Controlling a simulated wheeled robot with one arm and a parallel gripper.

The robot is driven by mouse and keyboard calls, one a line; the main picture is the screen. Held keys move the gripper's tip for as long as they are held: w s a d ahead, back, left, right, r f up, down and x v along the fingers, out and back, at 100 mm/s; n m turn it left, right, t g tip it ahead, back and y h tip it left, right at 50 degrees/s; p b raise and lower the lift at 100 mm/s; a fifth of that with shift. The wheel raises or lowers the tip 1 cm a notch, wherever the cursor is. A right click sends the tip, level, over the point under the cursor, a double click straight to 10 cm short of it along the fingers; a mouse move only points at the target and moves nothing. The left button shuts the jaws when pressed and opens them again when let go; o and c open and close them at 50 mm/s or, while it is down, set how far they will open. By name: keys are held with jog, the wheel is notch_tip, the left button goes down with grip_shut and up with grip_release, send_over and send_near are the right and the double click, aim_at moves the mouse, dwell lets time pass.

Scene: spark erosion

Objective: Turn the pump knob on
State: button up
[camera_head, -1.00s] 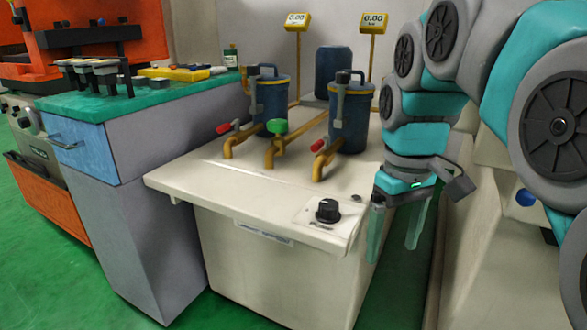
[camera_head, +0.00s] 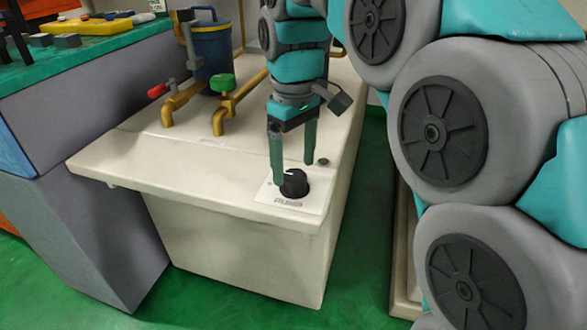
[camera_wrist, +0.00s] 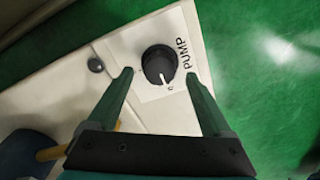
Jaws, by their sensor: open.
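The pump knob (camera_head: 294,183) is a round black dial on a white plate (camera_head: 307,199) marked PUMP, at the front right corner of the cream tank top. My gripper (camera_head: 293,172) points down at the knob, with its two green fingers apart. In the wrist view, the knob (camera_wrist: 159,66) shows just beyond and between the fingertips of my gripper (camera_wrist: 160,73), with a gap on each side. A white pointer line shows on the knob. I cannot tell how far down the fingertips reach beside it.
A small dark button (camera_head: 322,161) sits behind the knob, also visible in the wrist view (camera_wrist: 96,65). Brass taps with a red handle (camera_head: 157,91) and a green handle (camera_head: 222,83) stand behind left, by a blue canister (camera_head: 213,50). The tank top's front left is bare.

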jog(key=shift+f, duration=1.15)
grip_shut()
